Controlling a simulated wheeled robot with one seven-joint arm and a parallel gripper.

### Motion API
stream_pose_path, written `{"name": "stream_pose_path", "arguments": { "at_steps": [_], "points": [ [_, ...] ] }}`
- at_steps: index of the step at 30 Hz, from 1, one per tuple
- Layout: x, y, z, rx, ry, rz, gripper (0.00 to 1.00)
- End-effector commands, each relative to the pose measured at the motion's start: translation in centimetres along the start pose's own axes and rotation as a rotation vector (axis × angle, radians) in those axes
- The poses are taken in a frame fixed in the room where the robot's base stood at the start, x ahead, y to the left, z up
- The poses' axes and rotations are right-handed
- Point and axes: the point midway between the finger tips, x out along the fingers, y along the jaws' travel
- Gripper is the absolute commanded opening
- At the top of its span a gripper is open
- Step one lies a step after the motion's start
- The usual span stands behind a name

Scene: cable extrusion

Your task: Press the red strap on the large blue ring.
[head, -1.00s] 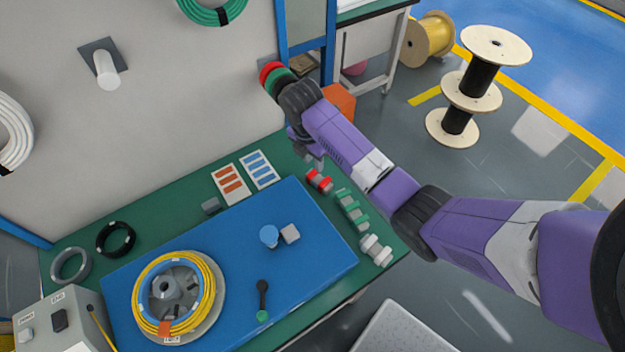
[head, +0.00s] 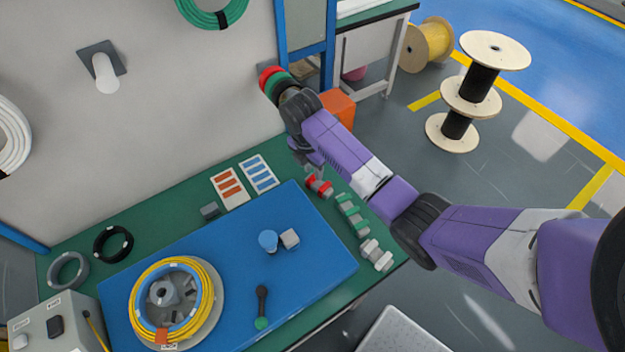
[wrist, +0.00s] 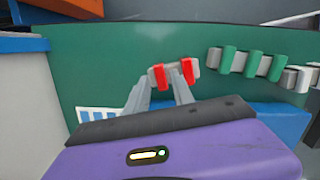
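The red strap piece (head: 319,186) lies on the green bench top, right of the blue mat. It looks like a grey core with two red bands, and shows in the wrist view (wrist: 188,72). My gripper (head: 312,172) is right above and behind it. In the wrist view my two gripper fingers (wrist: 163,80) are apart, their tips at the piece, with a gap between them; whether they touch it I cannot tell. The large blue ring (head: 207,292) lies with a yellow coil around a grey hub on the mat's left. An orange tag (head: 162,336) is on the coil.
A green-banded piece (head: 352,214) and a white piece (head: 376,255) lie in a row beside the red one. A blue cup-like part (head: 268,241), a grey block (head: 289,239) and a black-and-green tool (head: 262,307) are on the blue mat (head: 320,265). A control box (head: 50,325) stands left.

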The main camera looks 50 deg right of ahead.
Motion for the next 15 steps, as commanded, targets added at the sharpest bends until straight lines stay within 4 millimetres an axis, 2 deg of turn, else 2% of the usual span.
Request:
{"name": "stream_pose_path", "arguments": {
  "at_steps": [15],
  "points": [
    [1.2,0.0,-0.2,0.0,0.0,-0.001,0.29]
  ]
}}
